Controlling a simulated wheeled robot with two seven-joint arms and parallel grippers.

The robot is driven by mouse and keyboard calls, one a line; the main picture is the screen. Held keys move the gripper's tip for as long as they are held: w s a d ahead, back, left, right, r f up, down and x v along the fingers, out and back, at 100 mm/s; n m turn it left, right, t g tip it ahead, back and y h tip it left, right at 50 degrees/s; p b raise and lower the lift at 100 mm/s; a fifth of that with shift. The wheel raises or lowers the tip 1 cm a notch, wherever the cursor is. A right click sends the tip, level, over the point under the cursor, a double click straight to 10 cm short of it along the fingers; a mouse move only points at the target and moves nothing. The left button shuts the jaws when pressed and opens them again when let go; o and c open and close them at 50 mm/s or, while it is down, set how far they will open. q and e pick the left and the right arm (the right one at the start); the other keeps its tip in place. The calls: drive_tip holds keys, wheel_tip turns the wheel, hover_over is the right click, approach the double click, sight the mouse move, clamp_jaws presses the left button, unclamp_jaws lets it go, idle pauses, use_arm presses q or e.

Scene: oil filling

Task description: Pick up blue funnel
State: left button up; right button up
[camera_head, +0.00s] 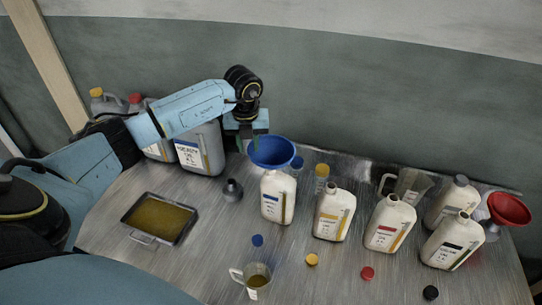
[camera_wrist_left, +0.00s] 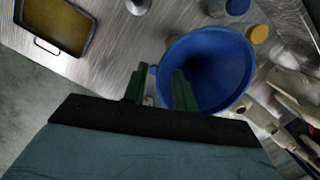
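The blue funnel (camera_head: 272,152) sits upright, wide mouth up, on the neck of a white jug with a blue label (camera_head: 278,197). In the left wrist view the funnel (camera_wrist_left: 207,65) fills the middle right. My left gripper (camera_head: 247,138) is at the funnel's back-left rim. In the left wrist view the fingers of my left gripper (camera_wrist_left: 158,88) are apart. One finger is outside the rim and the other overlaps the funnel's mouth; contact cannot be told. The funnel's spout is hidden. My right gripper is not in view.
Several white jugs stand right of the funnel, including a red-labelled one (camera_head: 390,224). A red funnel (camera_head: 509,209) is at far right. Large grey canisters (camera_head: 201,150) stand behind left. A shallow oil tray (camera_head: 133,210) and a measuring cup (camera_head: 257,278) are nearer. Loose caps lie in front.

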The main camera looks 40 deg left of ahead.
use_arm(q)
drive_tip(key=shift+f, duration=0.25)
clamp_jaws()
